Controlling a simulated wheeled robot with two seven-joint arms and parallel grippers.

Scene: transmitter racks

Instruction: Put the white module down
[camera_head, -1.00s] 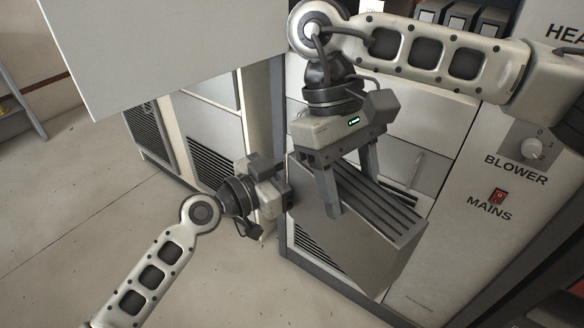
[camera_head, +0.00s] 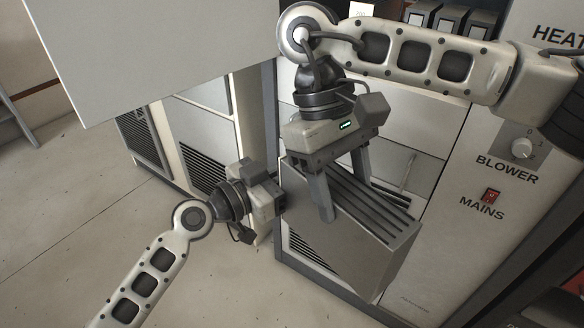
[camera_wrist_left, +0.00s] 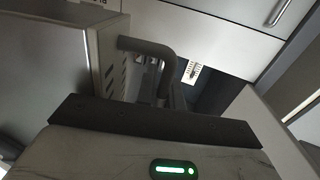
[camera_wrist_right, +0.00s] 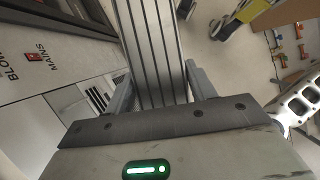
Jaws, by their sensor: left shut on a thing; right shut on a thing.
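The white module (camera_head: 345,238) is a pale grey box with dark slots along its top. It hangs tilted in front of the cabinets in the head view. My right gripper (camera_head: 346,196) comes from above and is shut across its slotted top, one finger on each side. The slotted top also shows between the fingers in the right wrist view (camera_wrist_right: 157,60). My left gripper (camera_head: 280,197) is at the module's left end, shut on its bent handle (camera_wrist_left: 150,50). Its fingertips are mostly hidden in the head view. What lies under the module is hidden.
A cabinet panel with the BLOWER knob (camera_head: 521,148) and red MAINS switch (camera_head: 491,195) stands at the right. A large pale panel (camera_head: 160,50) fills the upper left. Vented cabinets (camera_head: 205,165) stand behind. The floor (camera_head: 60,220) at the left is clear.

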